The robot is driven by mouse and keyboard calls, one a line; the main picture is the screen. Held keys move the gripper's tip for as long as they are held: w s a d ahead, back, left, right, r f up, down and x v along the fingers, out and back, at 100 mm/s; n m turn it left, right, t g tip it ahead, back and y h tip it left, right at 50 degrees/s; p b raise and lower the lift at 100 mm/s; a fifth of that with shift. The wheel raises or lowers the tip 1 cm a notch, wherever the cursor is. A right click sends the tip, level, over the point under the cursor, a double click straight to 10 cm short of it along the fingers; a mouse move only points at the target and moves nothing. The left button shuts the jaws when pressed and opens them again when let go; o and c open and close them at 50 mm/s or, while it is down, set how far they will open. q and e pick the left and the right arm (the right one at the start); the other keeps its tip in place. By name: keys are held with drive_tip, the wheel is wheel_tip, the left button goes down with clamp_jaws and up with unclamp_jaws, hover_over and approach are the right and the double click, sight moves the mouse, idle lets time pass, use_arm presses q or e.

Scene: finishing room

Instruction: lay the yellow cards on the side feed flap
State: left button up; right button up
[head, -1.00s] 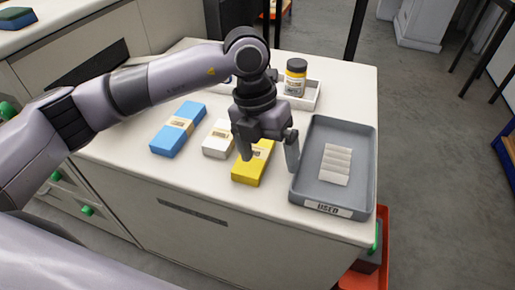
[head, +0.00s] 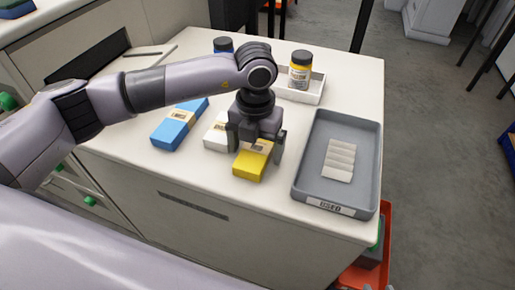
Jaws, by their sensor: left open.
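The yellow cards (head: 251,165), a yellow block with a pale label band, lie on the white countertop left of the grey tray. My left gripper (head: 257,150) points down over them, with its fingers apart on either side of the yellow cards' far part. I cannot tell whether the fingers touch them. The side feed flap cannot be made out for certain; a dark slot (head: 90,69) shows in the pale cabinet at the upper left. My right gripper is not in view.
A blue pack (head: 172,133) and a white pack (head: 214,135) lie left of the yellow cards. The grey tray (head: 301,190), labelled USED, holds several pale strips. The countertop's front edge is close.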

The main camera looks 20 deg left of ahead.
use_arm(q)
drive_tip(key=c, duration=1.4)
wheel_tip(320, 180, up, 20)
drive_tip(key=shift+a+r, duration=0.1)
drive_tip(key=shift+r, duration=0.05)
